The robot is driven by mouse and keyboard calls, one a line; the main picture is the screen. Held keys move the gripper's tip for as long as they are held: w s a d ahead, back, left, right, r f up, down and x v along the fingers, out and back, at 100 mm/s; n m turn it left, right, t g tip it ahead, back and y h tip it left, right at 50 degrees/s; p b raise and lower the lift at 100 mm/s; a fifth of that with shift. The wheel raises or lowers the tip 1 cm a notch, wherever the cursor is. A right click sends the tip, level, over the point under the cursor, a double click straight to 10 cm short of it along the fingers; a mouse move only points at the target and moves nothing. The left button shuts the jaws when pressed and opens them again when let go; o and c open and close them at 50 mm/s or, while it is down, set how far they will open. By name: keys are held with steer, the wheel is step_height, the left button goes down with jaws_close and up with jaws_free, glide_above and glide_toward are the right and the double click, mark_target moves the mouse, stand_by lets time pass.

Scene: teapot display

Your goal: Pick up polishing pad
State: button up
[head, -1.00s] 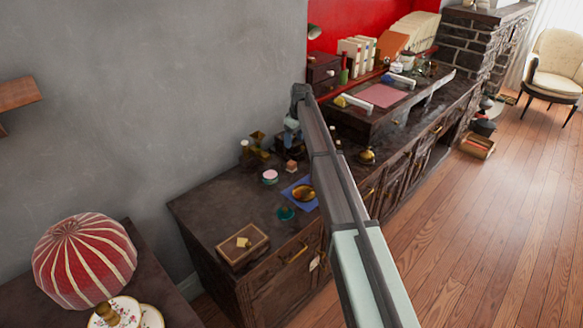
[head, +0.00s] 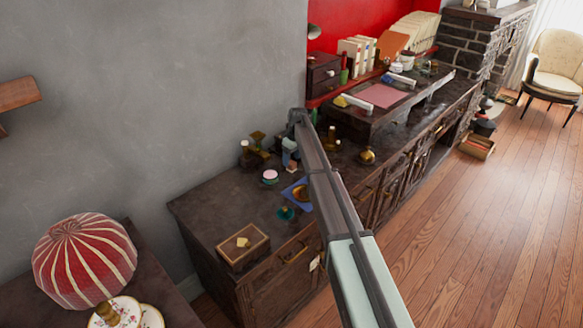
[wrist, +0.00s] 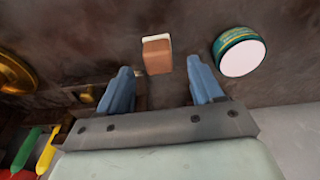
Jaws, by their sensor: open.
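A small brown block with a pale layer along one edge, which looks like the polishing pad (wrist: 157,56), lies on the dark cabinet top. In the wrist view it is just beyond my gripper (wrist: 160,72), lined up with the gap between the blue fingertips. The fingers are apart and nothing is held. In the head view my gripper (head: 290,152) is low over the cabinet top and mostly hides the pad.
A teal tin with a pale pink top (wrist: 241,56) lies right of the pad; it also shows in the head view (head: 270,176). A blue cloth (head: 290,192) with a golden item, a teal round item (head: 286,213) and a wooden box (head: 243,246) are nearby. Coloured handles (wrist: 38,150) show lower left.

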mark_target(292, 162)
step_height(292, 162, down, 4)
steer(key=shift+w+a+r, duration=0.1)
steer(key=shift+w+r, duration=0.05)
steer(key=shift+r, duration=0.05)
steer(key=c, duration=1)
